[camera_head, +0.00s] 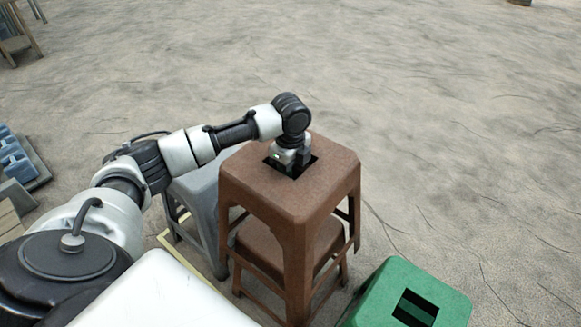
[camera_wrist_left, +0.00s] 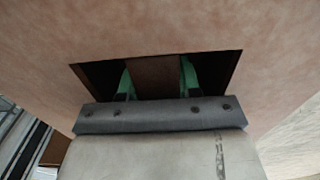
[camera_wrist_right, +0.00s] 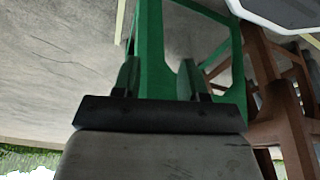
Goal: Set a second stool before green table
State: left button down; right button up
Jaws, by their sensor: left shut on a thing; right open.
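A brown stool (camera_head: 245,178) stands upright in the middle of the head view. My left gripper (camera_head: 293,163) reaches down into the slot in its seat. In the left wrist view its fingers (camera_wrist_left: 155,82) are shut on the brown bar across the slot. A second brown seat (camera_head: 262,245) shows lower down between the stool's legs. A green stool (camera_head: 385,290) with a slotted seat stands at the bottom right. My right gripper (camera_wrist_right: 159,75) is open and empty in its wrist view, with the green stool (camera_wrist_right: 150,40) close beyond its fingers. I cannot make out a green table.
A grey stool (camera_head: 200,195) stands just left of the brown one. Blue items (camera_head: 14,155) lie at the left edge, and wooden furniture (camera_head: 18,38) stands at the top left. The sandy floor (camera_head: 440,110) is clear behind and to the right.

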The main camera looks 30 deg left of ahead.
pick_arm(q)
notch_tip(320, 180, up, 3)
jog(key=p, duration=0.2)
jog(key=shift+f+p, duration=0.2)
jog(key=shift+p, duration=0.15)
jog(key=shift+r+p, duration=0.9)
jog(key=shift+p, duration=0.2)
jog(key=shift+r+p, duration=0.3)
jog(key=shift+p, duration=0.05)
notch_tip(320, 180, up, 2)
jog(key=p, duration=0.2)
jog(key=shift+p, duration=0.3)
pick_arm(e)
jog(key=s+d+f+g, duration=0.1)
jog(key=s+d+f, duration=0.1)
jog(key=s+f, duration=0.55)
jog(key=s+d+f+g, duration=0.1)
jog(key=s+f, duration=0.4)
jog(key=s, duration=0.5)
pick_arm(q)
notch_tip(320, 180, up, 12)
jog(key=p, duration=1.3)
jog(key=shift+p, duration=0.35)
pick_arm(e)
notch_tip(320, 180, up, 14)
jog(key=shift+s+f, duration=0.15)
jog(key=shift+s, duration=0.05)
jog(key=shift+d, duration=0.1)
